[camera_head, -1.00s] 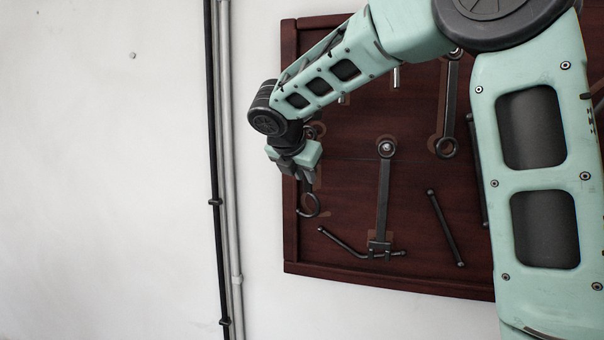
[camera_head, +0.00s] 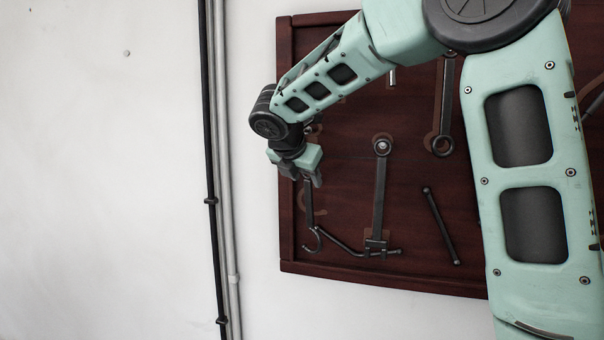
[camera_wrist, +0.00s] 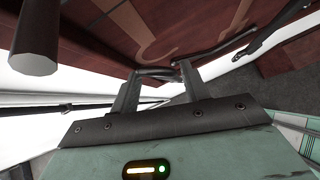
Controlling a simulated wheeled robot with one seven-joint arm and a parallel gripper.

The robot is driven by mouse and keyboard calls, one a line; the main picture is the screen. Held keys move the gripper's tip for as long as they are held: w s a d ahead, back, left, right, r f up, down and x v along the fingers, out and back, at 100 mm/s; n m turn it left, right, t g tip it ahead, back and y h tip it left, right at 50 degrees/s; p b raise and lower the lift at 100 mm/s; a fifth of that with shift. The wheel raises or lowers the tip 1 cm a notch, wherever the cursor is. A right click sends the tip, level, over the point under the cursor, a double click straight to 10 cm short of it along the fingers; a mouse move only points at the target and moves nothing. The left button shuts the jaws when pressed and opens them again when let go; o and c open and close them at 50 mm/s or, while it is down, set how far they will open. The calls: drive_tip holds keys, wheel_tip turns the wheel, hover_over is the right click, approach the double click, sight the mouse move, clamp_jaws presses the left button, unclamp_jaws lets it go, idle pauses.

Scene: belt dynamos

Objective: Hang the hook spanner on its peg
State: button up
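The hook spanner (camera_head: 309,208) is a dark slim bar with a curved hook at its lower end. In the head view it hangs upright below my gripper (camera_head: 309,177), against the lower left of the board. Its hook sits below the lighter painted hook outline (camera_head: 320,203). My gripper points down; in the wrist view its fingers (camera_wrist: 158,80) stand apart. A dark bar shows at the fingertips there, and I cannot tell whether they touch it. The spanner's top end and its peg are hidden behind my gripper and arm in the head view.
The dark red tool board (camera_head: 350,272) has a raised rim. A ring-ended tool (camera_head: 379,200), a bent rod (camera_head: 345,247), a straight rod (camera_head: 441,226) and a ring spanner (camera_head: 445,105) are on it. Pipes (camera_head: 221,150) run down the white wall to the left.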

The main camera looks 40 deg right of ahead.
drive_tip(key=b+v, duration=0.4)
drive_tip(key=v, duration=1.4)
drive_tip(key=s+a+f+m+y+b, duration=0.15)
drive_tip(key=a+f, duration=0.25)
drive_tip(key=f, duration=0.4)
drive_tip(key=s+a+f+m+g+y+b, duration=0.1)
drive_tip(key=s+a+f+y+b, duration=0.15)
drive_tip(key=a+f, duration=0.4)
drive_tip(key=s+a+f+m+y+b, duration=0.1)
drive_tip(key=s+a+f+m+b, duration=0.15)
drive_tip(key=f, duration=0.75)
drive_tip(key=s+a+f+m+g+y+b, duration=0.1)
drive_tip(key=s+f+m, duration=0.3)
drive_tip(key=s+f, duration=0.5)
drive_tip(key=s+a+f+m+g+y+b, duration=0.2)
drive_tip(key=s+a+f+m+b, duration=0.1)
drive_tip(key=s+f, duration=0.7)
wheel_tip(320, 180, down, 3)
drive_tip(key=shift+s+a+r+m+g, duration=0.15)
drive_tip(key=shift+s+a+m+g, duration=0.3)
drive_tip(key=shift+m, duration=0.75)
drive_tip(key=shift+w+a, duration=0.1)
drive_tip(key=shift+w, duration=0.1)
drive_tip(key=shift+c, duration=0.4)
